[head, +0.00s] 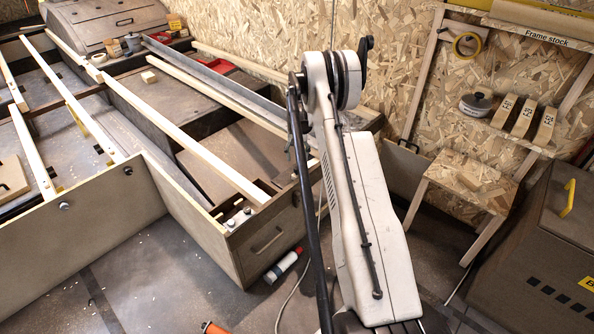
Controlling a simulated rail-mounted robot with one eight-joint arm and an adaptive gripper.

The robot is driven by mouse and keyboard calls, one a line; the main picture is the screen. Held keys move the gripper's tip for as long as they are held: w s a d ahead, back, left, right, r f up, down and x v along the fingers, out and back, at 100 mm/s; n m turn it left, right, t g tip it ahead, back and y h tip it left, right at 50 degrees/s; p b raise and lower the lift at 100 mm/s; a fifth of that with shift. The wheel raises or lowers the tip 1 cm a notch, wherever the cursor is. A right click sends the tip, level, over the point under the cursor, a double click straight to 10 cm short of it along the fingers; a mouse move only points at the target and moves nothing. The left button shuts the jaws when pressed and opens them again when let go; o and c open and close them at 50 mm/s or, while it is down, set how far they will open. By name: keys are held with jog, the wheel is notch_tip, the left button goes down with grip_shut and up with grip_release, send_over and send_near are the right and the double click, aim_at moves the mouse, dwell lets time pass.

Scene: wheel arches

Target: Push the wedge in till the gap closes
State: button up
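No wedge can be picked out for certain. A small pale wood block (149,77) lies on the dark boxed panel at the upper left. Several long pale battens (185,140) run across the wooden frame on the left. Three tapered wooden blocks with dark markings (524,118) stand on the wall shelf at the right. I cannot tell which gap is meant. My white arm rises through the middle of the view; its upper joint stands in front of the chipboard wall. My gripper does not show, so its state is hidden.
A dark cabinet (545,245) stands at the right. Floor at lower left is mostly clear.

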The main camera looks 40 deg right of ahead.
aim_at(297, 167)
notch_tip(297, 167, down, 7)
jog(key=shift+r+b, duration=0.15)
jog(key=shift+b, duration=0.7)
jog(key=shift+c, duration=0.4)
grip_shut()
